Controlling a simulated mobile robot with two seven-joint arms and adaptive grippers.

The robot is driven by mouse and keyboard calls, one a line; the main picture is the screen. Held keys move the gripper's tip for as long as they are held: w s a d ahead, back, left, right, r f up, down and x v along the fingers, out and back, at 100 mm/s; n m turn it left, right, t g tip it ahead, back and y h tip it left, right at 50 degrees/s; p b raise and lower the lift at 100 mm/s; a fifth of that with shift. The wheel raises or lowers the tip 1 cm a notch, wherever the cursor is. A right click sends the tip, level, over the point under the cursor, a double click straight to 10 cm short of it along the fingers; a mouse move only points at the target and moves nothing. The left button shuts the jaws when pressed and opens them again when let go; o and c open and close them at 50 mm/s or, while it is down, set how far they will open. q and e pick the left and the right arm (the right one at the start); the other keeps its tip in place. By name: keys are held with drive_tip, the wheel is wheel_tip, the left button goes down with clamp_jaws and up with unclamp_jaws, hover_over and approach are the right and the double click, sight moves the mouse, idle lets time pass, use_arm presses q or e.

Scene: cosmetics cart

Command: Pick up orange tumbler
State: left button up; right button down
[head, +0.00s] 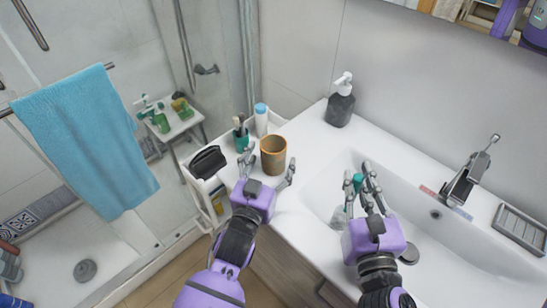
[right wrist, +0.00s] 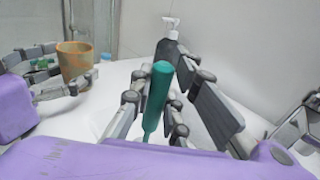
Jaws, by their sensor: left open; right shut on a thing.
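The orange tumbler (head: 273,155) stands upright on the white surface left of the basin; it also shows in the right wrist view (right wrist: 75,60). My left gripper (head: 269,166) is open, with one finger on each side of the tumbler's near side; I cannot tell whether they touch it. The left gripper also shows at the left of the right wrist view (right wrist: 58,75). My right gripper (head: 361,172) is shut on a slim teal object (right wrist: 157,92) held upright over the basin. The object's lower part is partly hidden by the fingers.
A white and blue bottle (head: 261,120) stands just behind the tumbler, and a teal cup with brushes (head: 241,136) is behind left. A black item (head: 207,161) lies at the left. A dark soap dispenser (head: 340,105) stands by the wall. The basin (head: 445,255) and faucet (head: 468,175) are right.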

sight(269, 155)
use_arm(q)
drive_tip(key=shift+c, duration=0.2)
use_arm(e)
drive_tip(key=shift+r, duration=0.1)
use_arm(q)
drive_tip(key=shift+r, duration=0.1)
drive_tip(key=c, duration=1.2)
drive_tip(key=shift+r, duration=0.1)
drive_tip(key=shift+c, duration=0.2)
